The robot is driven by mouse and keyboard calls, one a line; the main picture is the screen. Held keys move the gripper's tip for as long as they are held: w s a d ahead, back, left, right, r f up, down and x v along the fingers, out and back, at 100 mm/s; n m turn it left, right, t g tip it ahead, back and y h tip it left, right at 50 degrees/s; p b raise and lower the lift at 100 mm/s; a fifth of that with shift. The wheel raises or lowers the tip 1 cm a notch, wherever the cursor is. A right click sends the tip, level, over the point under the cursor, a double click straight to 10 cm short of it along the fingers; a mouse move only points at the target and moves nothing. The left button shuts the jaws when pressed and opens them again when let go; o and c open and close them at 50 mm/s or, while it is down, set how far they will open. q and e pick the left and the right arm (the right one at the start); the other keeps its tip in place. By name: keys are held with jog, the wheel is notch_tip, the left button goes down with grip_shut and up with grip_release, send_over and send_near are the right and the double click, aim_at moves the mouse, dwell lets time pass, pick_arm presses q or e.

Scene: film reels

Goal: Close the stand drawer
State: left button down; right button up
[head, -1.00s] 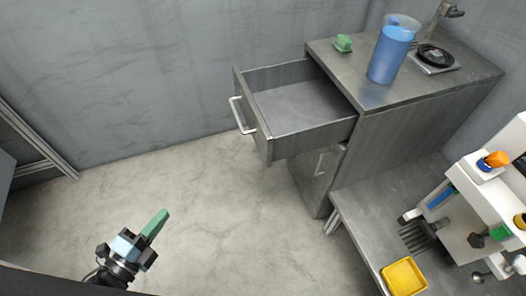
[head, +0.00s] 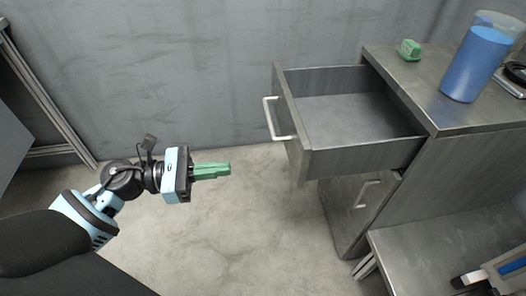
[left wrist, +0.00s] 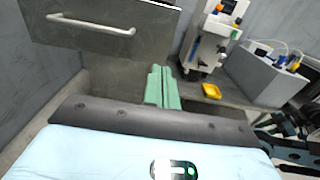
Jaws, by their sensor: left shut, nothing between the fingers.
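The stand drawer (head: 345,158) is pulled well out of the grey stand (head: 430,190), and its inside looks empty. Its white bar handle (head: 272,120) is on the front panel, facing left toward my arm. My left gripper (head: 228,170) is shut and empty, to the left of the drawer front and apart from it, with its green fingers pointing right. In the left wrist view the drawer front (left wrist: 105,32) with its handle (left wrist: 90,24) is at the upper left, beyond the shut green fingers (left wrist: 162,88).
On the stand top are a blue-filled pitcher (head: 476,65) and a small green object (head: 409,50). A lower door handle (head: 367,194) is under the drawer. A low grey bench (head: 430,255) adjoins at the right. The floor (head: 250,230) left of the stand is clear.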

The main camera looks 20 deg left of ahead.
aim_at(296, 160)
pick_arm(q)
jog(key=x, duration=1.3)
jog(key=shift+w+d, duration=0.2)
jog(key=shift+w, duration=0.05)
pick_arm(e)
jog(key=shift+r, duration=0.25)
jog(key=shift+a, duration=0.1)
pick_arm(q)
jog(key=shift+d, duration=0.1)
